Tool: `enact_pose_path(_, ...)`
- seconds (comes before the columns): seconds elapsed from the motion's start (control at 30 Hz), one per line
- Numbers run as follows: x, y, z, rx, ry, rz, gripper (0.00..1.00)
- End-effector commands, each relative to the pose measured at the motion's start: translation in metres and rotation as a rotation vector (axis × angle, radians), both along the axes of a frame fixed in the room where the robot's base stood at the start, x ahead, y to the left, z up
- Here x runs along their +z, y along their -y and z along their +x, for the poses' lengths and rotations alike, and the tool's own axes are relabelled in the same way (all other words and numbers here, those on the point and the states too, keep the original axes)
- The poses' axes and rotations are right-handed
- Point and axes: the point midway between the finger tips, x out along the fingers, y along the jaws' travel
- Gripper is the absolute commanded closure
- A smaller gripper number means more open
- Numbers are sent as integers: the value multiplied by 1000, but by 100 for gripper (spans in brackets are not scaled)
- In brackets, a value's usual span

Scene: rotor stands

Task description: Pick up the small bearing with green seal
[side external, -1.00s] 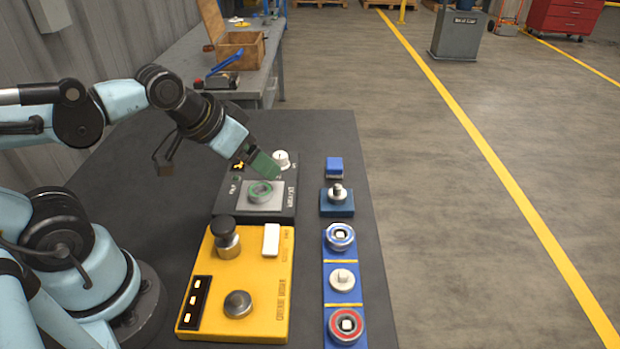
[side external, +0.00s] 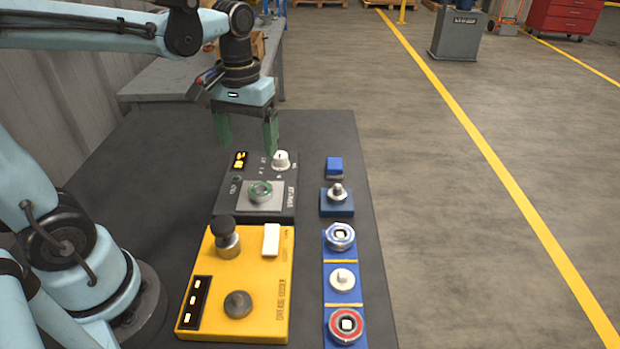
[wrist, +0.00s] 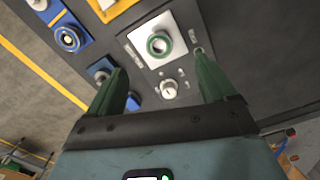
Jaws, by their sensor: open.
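The small bearing with green seal (side external: 260,191) lies on the light square plate of a dark grey device (side external: 228,200). In the wrist view the bearing (wrist: 159,45) shows as a green ring on the pale plate, ahead of the fingertips and between their lines. My gripper (side external: 246,146) has two green fingers spread apart, pointing down, empty, above and behind the bearing near the back of the device. It also shows in the wrist view (wrist: 160,70). The fingers do not touch the bearing.
The grey device has a white knob (side external: 281,161) and a lit display. A yellow box (side external: 262,300) with a black-topped post stands in front. To the right are a blue stand (side external: 337,204) and a blue rack (side external: 342,262) with blue-ringed and red-ringed bearings. Bare mat lies left.

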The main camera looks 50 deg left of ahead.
Motion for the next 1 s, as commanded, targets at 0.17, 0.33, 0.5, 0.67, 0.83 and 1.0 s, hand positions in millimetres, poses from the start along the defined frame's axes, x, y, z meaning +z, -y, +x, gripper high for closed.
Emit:
enact_pose_path(0.17,-23,0,0,-1,1,0,16)
enact_pose_path(0.33,-45,0,1,-2,2,0,16)
enact_pose_path(0.5,-60,0,1,-3,2,0,16)
enact_pose_path(0.67,-65,0,1,-3,2,0,16)
enact_pose_path(0.83,-78,0,5,-3,2,0,16)
enact_pose_path(1.0,-98,-1,11,-3,3,0,16)
